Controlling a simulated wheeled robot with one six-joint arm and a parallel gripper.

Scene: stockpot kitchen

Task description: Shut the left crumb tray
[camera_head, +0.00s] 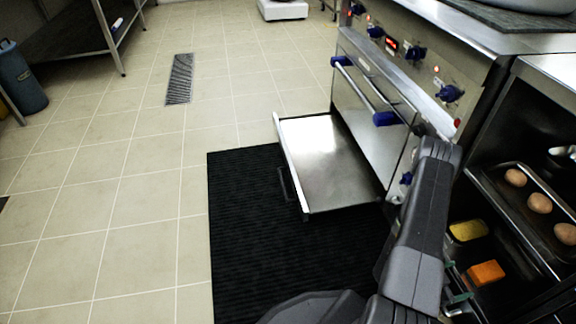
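The crumb tray (325,152) is a flat, shiny steel drawer low on the stove's front. It stands pulled out over the black mat, with its white front edge to the left and a dark handle (284,184) on that front. Its inside looks empty. The stove (372,108) is steel with blue-ended handles and blue knobs. My grey arm (420,225) rises in front of the stove, to the right of the tray, and hides part of the stove's near end. My gripper is not visible. I cannot tell whether a second tray is there.
A black ribbed mat (240,230) lies under the tray. The tiled floor to the left is clear, with a flush drain grate (180,80). A blue-grey bin (22,80) stands far left.

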